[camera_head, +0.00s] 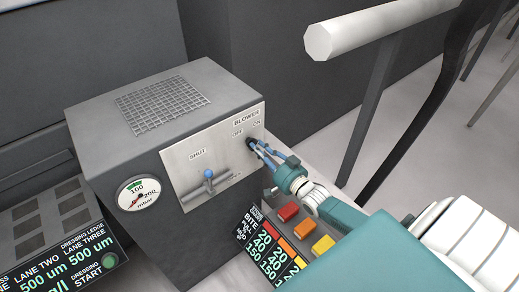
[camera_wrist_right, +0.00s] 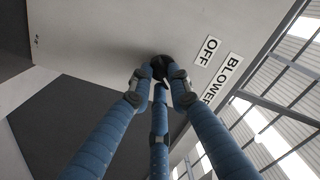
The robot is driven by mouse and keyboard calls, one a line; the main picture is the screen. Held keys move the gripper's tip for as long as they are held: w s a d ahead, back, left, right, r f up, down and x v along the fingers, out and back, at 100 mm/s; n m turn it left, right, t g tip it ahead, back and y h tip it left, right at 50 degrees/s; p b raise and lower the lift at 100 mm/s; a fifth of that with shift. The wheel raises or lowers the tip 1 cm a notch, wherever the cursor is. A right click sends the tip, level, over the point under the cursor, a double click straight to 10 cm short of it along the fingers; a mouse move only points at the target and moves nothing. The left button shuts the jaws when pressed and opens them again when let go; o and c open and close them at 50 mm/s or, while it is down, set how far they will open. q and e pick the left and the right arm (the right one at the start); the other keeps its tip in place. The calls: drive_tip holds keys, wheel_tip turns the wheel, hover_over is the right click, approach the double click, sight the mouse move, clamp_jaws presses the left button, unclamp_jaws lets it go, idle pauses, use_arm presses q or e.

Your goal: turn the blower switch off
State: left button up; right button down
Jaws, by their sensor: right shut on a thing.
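The blower switch (camera_head: 251,142) is a small dark knob on the pale front panel (camera_head: 190,165) of a grey box, below the BLOWER label and its OFF and ON marks. My right gripper (camera_head: 257,147) comes in from the right with its blue fingers closed around the knob. The right wrist view shows the gripper's three fingertips (camera_wrist_right: 161,76) meeting at the black knob (camera_wrist_right: 160,63), next to the OFF label (camera_wrist_right: 207,50). The fingers hide much of the knob, so I cannot tell which mark it points to. My left gripper is not in view.
A blue-knobbed lever (camera_head: 208,175) marked SHUT is on the same panel, left of the switch. A pale rail (camera_head: 380,28) stands at upper right.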

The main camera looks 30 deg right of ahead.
drive_tip(key=shift+n, duration=0.3)
drive_tip(key=n, duration=1.5)
drive_tip(key=shift+r+b, duration=0.25)
drive_tip(key=shift+b, duration=0.15)
drive_tip(key=shift+a+n, duration=0.1)
drive_tip(key=shift+n, duration=0.2)
drive_tip(key=c, duration=1.6)
unclamp_jaws()
drive_tip(key=shift+c, duration=0.2)
drive_tip(key=shift+s, duration=0.15)
